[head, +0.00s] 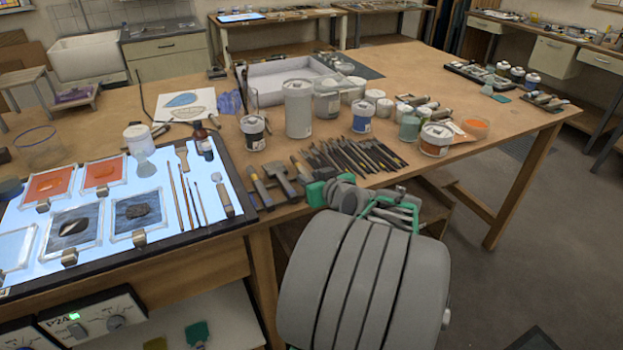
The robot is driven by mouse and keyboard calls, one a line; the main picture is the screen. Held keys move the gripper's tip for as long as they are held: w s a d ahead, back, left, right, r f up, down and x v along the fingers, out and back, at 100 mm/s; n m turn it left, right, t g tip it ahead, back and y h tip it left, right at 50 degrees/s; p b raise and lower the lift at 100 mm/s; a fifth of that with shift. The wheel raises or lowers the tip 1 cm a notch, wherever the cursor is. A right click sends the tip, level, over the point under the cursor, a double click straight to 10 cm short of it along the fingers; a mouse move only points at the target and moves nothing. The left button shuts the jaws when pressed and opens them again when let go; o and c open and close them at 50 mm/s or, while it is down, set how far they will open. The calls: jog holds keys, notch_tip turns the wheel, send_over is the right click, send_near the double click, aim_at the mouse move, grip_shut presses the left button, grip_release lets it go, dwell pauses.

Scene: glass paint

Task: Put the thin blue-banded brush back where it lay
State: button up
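Several slim brushes lie lengthwise on the right part of the lit panel (165,235), among them a thin brush (187,196). At this size I cannot tell which of them, if any, has a blue band. A row of dark-handled brushes and tools (355,155) lies near the front edge of the wooden table. My gripper (345,195), grey and green, is low at the table's front edge, just in front of that row. My own arm partly hides it. I cannot see its fingertips clearly, nor whether it holds anything.
Orange and dark glass pieces in clear trays (50,185) fill the panel's left side. A dark bottle (203,142) stands at its back right corner. Paint jars (298,108) crowd the middle of the table behind the brush row. Scrapers (281,180) lie right of the panel.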

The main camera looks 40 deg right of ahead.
jog(key=shift+o, duration=1.4)
jog(key=v, duration=0.8)
jog(key=shift+b, duration=0.4)
